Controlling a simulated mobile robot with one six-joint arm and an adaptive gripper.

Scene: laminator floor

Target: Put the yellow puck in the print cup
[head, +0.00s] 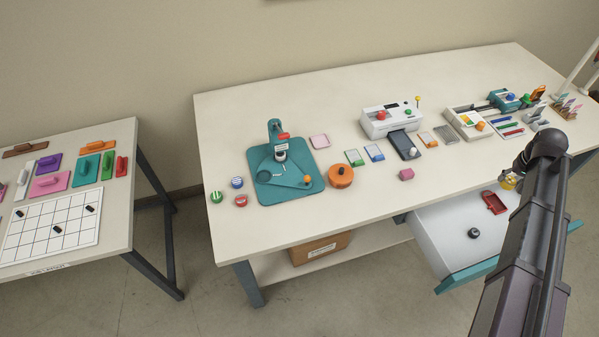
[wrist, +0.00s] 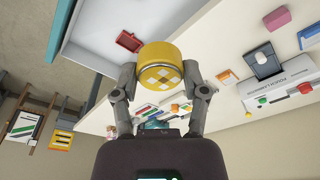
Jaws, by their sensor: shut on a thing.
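The yellow puck (wrist: 161,64) is a short round piece with a yellow and white checked face. My gripper (wrist: 160,78) is shut on its sides in the wrist view. In the head view the yellow puck (head: 508,184) is a small yellow patch by my gripper (head: 512,180), partly hidden by my arm, near the table's front edge and the open drawer. A teal press (head: 290,186) stands on the left half of the table, far from my gripper, with an orange knob at its front. I cannot make out for certain which part is the print cup.
The open drawer (head: 440,237) holds a red tray (head: 495,203) and a dark knob-like piece (head: 473,233). Green, blue and red pucks (head: 241,201) lie left of the press. An orange round piece (head: 340,177) and a white laminator (head: 392,120) stand right of it. The table's front left is clear.

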